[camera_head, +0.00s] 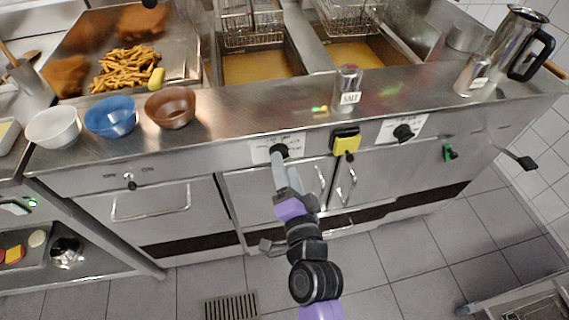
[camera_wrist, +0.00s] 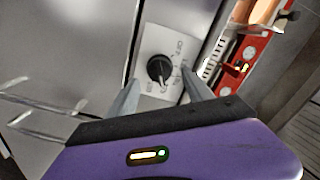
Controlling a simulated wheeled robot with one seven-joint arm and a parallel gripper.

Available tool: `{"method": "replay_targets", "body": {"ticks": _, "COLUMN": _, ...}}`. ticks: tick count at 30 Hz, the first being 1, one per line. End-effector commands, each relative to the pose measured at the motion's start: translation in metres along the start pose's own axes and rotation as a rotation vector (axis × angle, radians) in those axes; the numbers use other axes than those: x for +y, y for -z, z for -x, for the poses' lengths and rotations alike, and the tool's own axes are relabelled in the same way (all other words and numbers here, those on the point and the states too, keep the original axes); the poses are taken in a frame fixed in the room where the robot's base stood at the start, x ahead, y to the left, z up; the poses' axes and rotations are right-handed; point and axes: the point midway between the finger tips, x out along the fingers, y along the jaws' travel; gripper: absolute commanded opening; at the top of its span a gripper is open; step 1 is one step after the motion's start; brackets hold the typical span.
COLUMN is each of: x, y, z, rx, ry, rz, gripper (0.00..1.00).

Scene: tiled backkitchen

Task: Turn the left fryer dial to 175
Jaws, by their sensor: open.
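The left fryer dial (camera_head: 279,150) is a black round knob on a pale marked plate on the steel front panel, below the left fryer basin. It also shows in the wrist view (camera_wrist: 159,69), with its pointer towards the lower right of the picture. The plate's (camera_wrist: 152,42) printing is too blurred to read fully. My gripper (camera_head: 279,164) is just in front of this dial. In the wrist view its two grey fingers are spread, one on each side of the knob, with nothing held. Whether they touch the knob cannot be told.
The right dial (camera_head: 404,132) sits on a similar plate further right. A yellow-and-black switch (camera_head: 345,142) is between the dials. Door handles (camera_head: 150,203) stick out below the panel. Bowls (camera_head: 110,117) and a salt shaker (camera_head: 347,88) stand on the counter. The floor in front is mostly clear.

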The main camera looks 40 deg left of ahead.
Motion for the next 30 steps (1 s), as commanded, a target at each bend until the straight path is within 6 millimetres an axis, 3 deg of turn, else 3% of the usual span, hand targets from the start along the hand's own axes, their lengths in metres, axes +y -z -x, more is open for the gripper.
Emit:
{"method": "replay_targets", "body": {"ticks": 6, "x": 0.003, "y": -0.002, "z": 0.036, "rx": 0.000, "ry": -0.002, "rz": -0.002, "gripper": 0.59}}
{"method": "replay_targets", "body": {"ticks": 12, "x": 0.001, "y": -0.001, "z": 0.053, "rx": -0.001, "ry": -0.001, "rz": -0.001, "gripper": 0.59}}
{"method": "replay_targets", "body": {"ticks": 30, "x": 0.000, "y": -0.001, "z": 0.056, "rx": -0.001, "ry": -0.001, "rz": 0.001, "gripper": 0.59}}
